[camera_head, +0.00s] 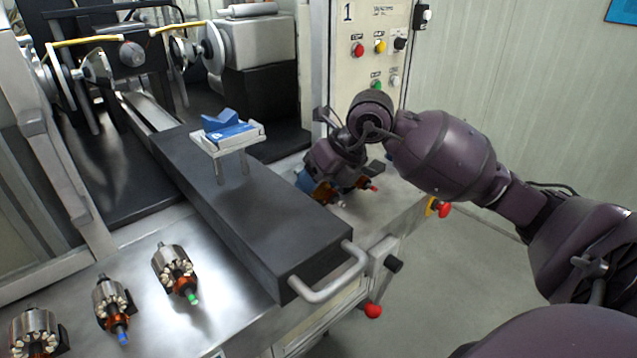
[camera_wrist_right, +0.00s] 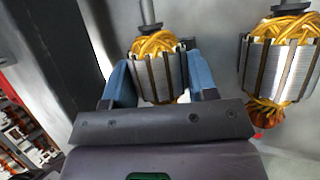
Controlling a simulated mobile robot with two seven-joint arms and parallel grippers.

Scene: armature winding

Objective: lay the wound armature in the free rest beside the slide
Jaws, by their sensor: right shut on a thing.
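My right gripper (camera_wrist_right: 157,88) is shut on a wound armature (camera_wrist_right: 160,72), with a blue finger on each side of its steel core and yellow windings. In the head view the right gripper (camera_head: 325,190) is low over the bench, just right of the dark slide (camera_head: 270,220); my wrist hides most of the armature there. A second wound armature (camera_wrist_right: 284,62) sits beside it in the right wrist view. I cannot make out the free rest under the held armature, nor whether the armature touches it. My left gripper is not in view.
An empty blue cradle (camera_head: 232,132) stands on the slide, which has a front handle (camera_head: 330,275). The winding machine (camera_head: 130,55) is behind; a control panel (camera_head: 372,40) rises beyond my wrist.

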